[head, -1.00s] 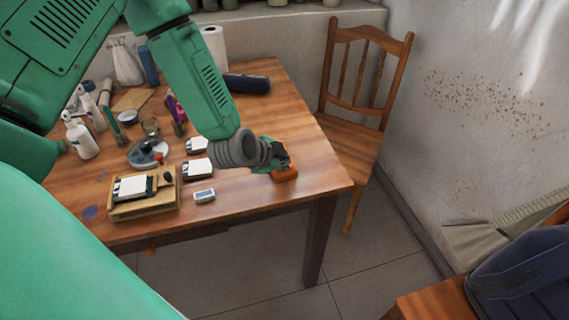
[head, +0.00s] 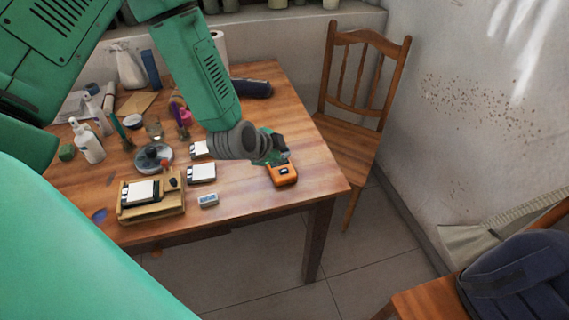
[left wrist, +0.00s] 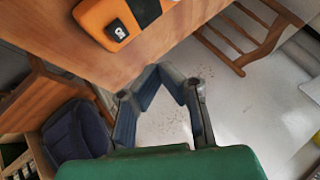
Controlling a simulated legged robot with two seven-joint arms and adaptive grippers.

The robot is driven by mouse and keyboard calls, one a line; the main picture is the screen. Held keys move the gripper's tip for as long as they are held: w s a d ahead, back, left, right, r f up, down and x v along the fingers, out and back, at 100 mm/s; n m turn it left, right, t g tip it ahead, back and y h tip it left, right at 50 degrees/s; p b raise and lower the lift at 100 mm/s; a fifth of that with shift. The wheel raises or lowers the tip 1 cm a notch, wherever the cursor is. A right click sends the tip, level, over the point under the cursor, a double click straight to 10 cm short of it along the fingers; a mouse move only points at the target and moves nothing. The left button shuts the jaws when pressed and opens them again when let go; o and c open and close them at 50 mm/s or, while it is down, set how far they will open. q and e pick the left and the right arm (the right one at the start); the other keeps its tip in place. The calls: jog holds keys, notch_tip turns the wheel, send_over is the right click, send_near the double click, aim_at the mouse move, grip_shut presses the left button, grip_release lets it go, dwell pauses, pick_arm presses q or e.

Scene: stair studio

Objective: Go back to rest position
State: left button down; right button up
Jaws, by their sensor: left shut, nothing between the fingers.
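My left arm comes in from the left in the head view and reaches over the table (head: 232,187). My left gripper (head: 284,158) is seen mostly from behind its grey wrist, just behind an orange device (head: 284,176) near the table's right front corner. In the left wrist view its dark fingers (left wrist: 160,72) meet at their tips with nothing between them. The orange device (left wrist: 112,22) lies on the wood at the top of that view, apart from the fingers. My right gripper is in neither view.
A wooden tray (head: 152,212), white-topped boxes (head: 201,172), bottles (head: 88,145) and a dark case (head: 251,88) crowd the table. A wooden chair (head: 352,140) stands at its right. A dark blue backpack (head: 520,275) is at lower right. Floor between is clear.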

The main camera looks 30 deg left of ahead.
pick_arm(q)
jog(key=shift+r+p, duration=0.55)
jog(key=shift+r, duration=0.4)
jog(key=shift+f, duration=0.1)
jog(key=s+d+f+n+g+b, duration=0.1)
jog(key=s+f+n+g+b, duration=0.1)
jog(key=s+f, duration=0.4)
jog(key=s+d+f+n+g+b, duration=0.1)
jog(key=s+f+n+g+b, duration=0.1)
jog(key=s, duration=1.2)
jog(key=s+d+f+n+g+b, duration=0.1)
jog(key=s+f+n+g, duration=0.3)
jog(key=s+f, duration=0.5)
jog(key=shift+s+d+f+n+g+y+b, duration=0.25)
jog(key=shift+s+n+y+b, duration=0.2)
jog(key=shift+n, duration=0.25)
jog(key=shift+w+a+f, duration=0.1)
jog(key=shift+w, duration=0.05)
